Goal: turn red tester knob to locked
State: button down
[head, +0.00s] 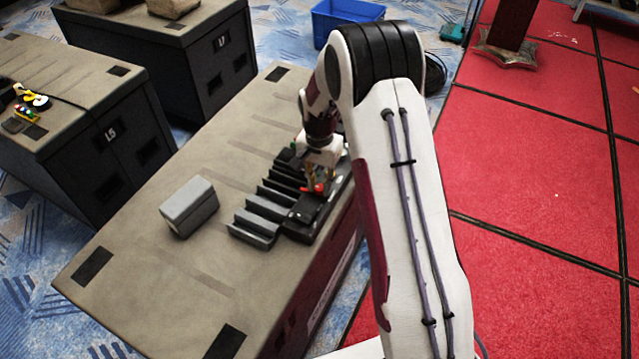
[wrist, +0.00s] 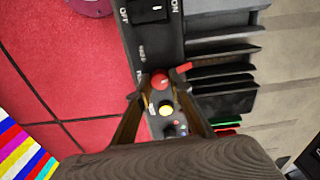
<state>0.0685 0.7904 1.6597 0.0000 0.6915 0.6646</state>
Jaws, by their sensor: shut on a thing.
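The red tester knob (wrist: 160,81) sits on a black panel (wrist: 157,40) in the wrist view. My gripper (wrist: 161,85) has one finger on each side of the knob and is shut on it. A red bar (wrist: 184,67) sticks out to the right past the right fingertip; I cannot tell whether it is part of the knob. The knob's locked mark cannot be read.
Black slotted racks (head: 262,208) stand beside the tester on the long case (head: 140,265). A grey box (head: 189,206) sits left of them. A rocker switch (wrist: 150,9) between OFF and ON labels is on the panel. The case top around the grey box is clear.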

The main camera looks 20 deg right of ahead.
aim_at(319, 187)
jog(key=shift+m, duration=1.3)
jog(key=c, duration=1.8)
grip_release()
jog(key=shift+r, duration=0.15)
jog(key=shift+r, duration=5.85)
jog(key=shift+n, duration=0.3)
